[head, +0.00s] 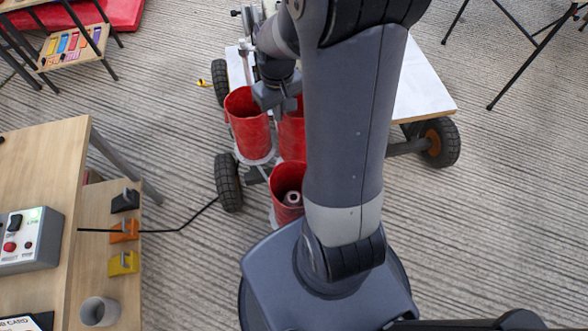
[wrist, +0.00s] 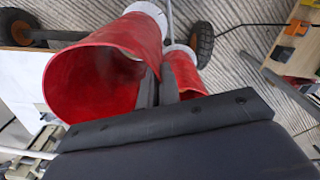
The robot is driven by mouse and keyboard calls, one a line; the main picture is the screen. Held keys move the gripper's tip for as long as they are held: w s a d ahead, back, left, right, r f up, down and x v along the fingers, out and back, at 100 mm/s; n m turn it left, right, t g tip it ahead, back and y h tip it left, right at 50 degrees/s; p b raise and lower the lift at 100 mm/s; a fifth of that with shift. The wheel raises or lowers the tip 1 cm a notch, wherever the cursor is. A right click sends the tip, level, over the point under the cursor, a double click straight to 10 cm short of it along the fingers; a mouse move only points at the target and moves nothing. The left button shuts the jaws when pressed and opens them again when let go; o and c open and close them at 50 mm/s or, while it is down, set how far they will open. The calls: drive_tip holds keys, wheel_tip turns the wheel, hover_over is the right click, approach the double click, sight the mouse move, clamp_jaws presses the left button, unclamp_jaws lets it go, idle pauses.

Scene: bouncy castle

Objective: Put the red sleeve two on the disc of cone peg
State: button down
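Three red sleeves show in the head view: one at left (head: 250,130), one in the middle partly behind my arm (head: 292,138), and one nearer me (head: 283,180) standing around a peg (head: 292,198). A white disc (head: 258,160) shows under the left sleeve. My gripper (head: 282,104) is at the rim of the middle sleeve. In the wrist view its fingers (wrist: 160,88) are close together across the near wall of a large red sleeve (wrist: 105,65). A second sleeve (wrist: 187,78) is right beside them. The middle sleeve's base is hidden. I cannot read which is number two.
The sleeves are at a wheeled cart with a white deck (head: 420,85) and black wheels (head: 228,182). A wooden table with a control box (head: 30,238) stands at left. A black cable (head: 150,231) runs between them. Grey ribbed floor (head: 520,200) is clear at right.

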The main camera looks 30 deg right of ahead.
sight(281, 139)
wheel_tip(281, 139, down, 12)
drive_tip(key=b, duration=0.4)
drive_tip(key=shift+w, duration=0.1)
drive_tip(key=shift+f, duration=0.1)
drive_tip(key=c, duration=2.1)
unclamp_jaws()
drive_tip(key=shift+f, duration=0.1)
drive_tip(key=o, duration=0.5)
drive_tip(key=shift+c, duration=0.2)
wheel_tip(281, 139, up, 12)
drive_tip(key=p, duration=0.3)
drive_tip(key=shift+r, duration=0.2)
